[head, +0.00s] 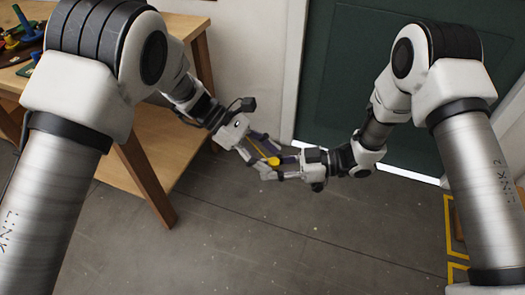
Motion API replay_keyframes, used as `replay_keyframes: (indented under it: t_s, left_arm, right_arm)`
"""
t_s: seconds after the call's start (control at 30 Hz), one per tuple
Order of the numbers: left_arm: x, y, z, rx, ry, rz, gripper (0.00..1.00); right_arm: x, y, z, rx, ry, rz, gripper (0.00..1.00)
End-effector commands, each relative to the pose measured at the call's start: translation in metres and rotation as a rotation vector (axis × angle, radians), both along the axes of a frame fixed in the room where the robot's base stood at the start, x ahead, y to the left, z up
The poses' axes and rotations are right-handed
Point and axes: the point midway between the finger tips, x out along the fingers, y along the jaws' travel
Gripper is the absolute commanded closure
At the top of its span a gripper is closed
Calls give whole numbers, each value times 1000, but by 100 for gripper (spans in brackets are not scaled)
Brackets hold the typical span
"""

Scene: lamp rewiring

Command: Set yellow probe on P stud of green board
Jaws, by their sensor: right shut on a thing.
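The yellow probe (273,161) is in mid-air over the floor, between my two grippers, which point at each other. Its round yellow end lies at the fingertips of my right gripper (282,168), which is shut on it. A thin yellow length runs up and left between the fingers of my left gripper (262,157). I cannot tell whether the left fingers touch the probe or stand apart from it. No green board or P stud can be made out with certainty. A small green patch (36,57) shows on the table at the upper left, partly cut off.
A wooden table (180,24) with a lower shelf (150,135) stands at the left. Small coloured items and a dark tray (18,48) are on its top. A dark green door (385,60) is behind. Yellow floor marking (448,235) is at right. The middle floor is clear.

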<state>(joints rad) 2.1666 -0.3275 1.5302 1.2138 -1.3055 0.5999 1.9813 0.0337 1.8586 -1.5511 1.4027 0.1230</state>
Motion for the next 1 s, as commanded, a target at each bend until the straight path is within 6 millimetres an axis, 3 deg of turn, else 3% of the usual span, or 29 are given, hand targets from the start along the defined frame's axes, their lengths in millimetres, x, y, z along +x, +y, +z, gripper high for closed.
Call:
replay_keyframes:
  t_s: [0.03, 0.13, 0.23, 0.27, 0.33, 0.73, 0.87, 1.0]
  left_arm:
    - [0, 0, 0, 0, 0, 0, 66]
    - [0, 0, 0, 0, 0, 0, 100]
    - [0, 0, 0, 0, -1, 1, 100]
    - [0, 0, 0, 0, -1, 1, 100]
    - [0, 0, 0, -1, -1, 0, 100]
    - [0, 0, 1, 0, 0, 0, 100]
    - [0, 0, 1, 0, 0, 0, 100]
    - [0, 0, 0, 0, 0, 0, 100]
  right_arm:
    - [0, 0, 0, 0, 0, 0, 100]
    - [0, 0, 0, 0, 0, 0, 100]
    - [0, 0, 0, 0, 0, 1, 100]
    - [0, 0, 0, 0, 0, 1, 72]
    - [0, 0, 0, 0, 0, 1, 47]
    - [0, -6, 1, 1, 0, -1, 46]
    - [-1, -30, 5, 2, 0, -5, 46]
    - [-3, -67, 11, 3, -2, -8, 46]
